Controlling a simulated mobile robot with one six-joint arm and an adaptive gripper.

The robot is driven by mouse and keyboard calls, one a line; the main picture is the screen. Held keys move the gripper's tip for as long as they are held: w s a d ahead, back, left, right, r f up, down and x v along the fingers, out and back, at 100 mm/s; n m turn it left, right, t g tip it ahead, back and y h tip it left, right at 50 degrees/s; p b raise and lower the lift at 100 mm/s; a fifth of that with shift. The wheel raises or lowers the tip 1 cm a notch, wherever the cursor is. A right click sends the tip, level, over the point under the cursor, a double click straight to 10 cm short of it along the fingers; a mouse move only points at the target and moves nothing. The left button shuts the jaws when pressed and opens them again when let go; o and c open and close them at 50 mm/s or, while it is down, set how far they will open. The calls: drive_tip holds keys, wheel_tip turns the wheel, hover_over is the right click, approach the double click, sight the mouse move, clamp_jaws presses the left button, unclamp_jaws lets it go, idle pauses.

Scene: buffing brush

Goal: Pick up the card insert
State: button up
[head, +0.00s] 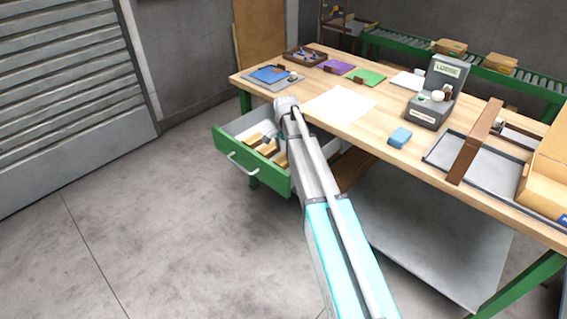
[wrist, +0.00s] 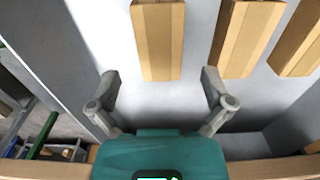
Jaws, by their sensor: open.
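Several tan, card-coloured long pieces lie in the open drawer; one (wrist: 158,40) is ahead of my gripper (wrist: 160,83) in the wrist view, roughly in line with the gap between its fingers. Two more, a middle one (wrist: 245,38) and a right one (wrist: 298,42), lie to its right. I cannot tell for sure which thing is the card insert. My gripper is open and empty, above the grey drawer floor. In the head view my arm reaches over the drawer (head: 225,143) and hides part of it.
The drawer's green front and grey walls surround the pieces. The wooden workbench (head: 300,118) above holds a white sheet (head: 338,104), a blue block (head: 399,138), a grey stand (head: 428,112) and a grey tray (head: 497,165). Open floor lies left.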

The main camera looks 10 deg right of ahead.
sight(285, 158)
drive_tip(key=shift+s+f+b, duration=0.1)
drive_tip(key=shift+f+b, duration=2.05)
drive_tip(key=shift+f, duration=0.25)
drive_tip(key=c, duration=0.9)
drive_tip(key=shift+r, duration=0.2)
wheel_tip(285, 158, up, 3)
drive_tip(key=p, duration=0.3)
drive_tip(key=s+r+p, duration=0.3)
drive_tip(key=s, duration=0.1)
drive_tip(key=s+r+p, duration=0.3)
drive_tip(key=s, duration=0.2)
drive_tip(key=s+d+r+p, duration=0.1)
drive_tip(key=s+r+p, duration=0.2)
drive_tip(key=s+p, duration=0.1)
drive_tip(key=shift+s+r, duration=0.35)
drive_tip(key=shift+s, duration=0.15)
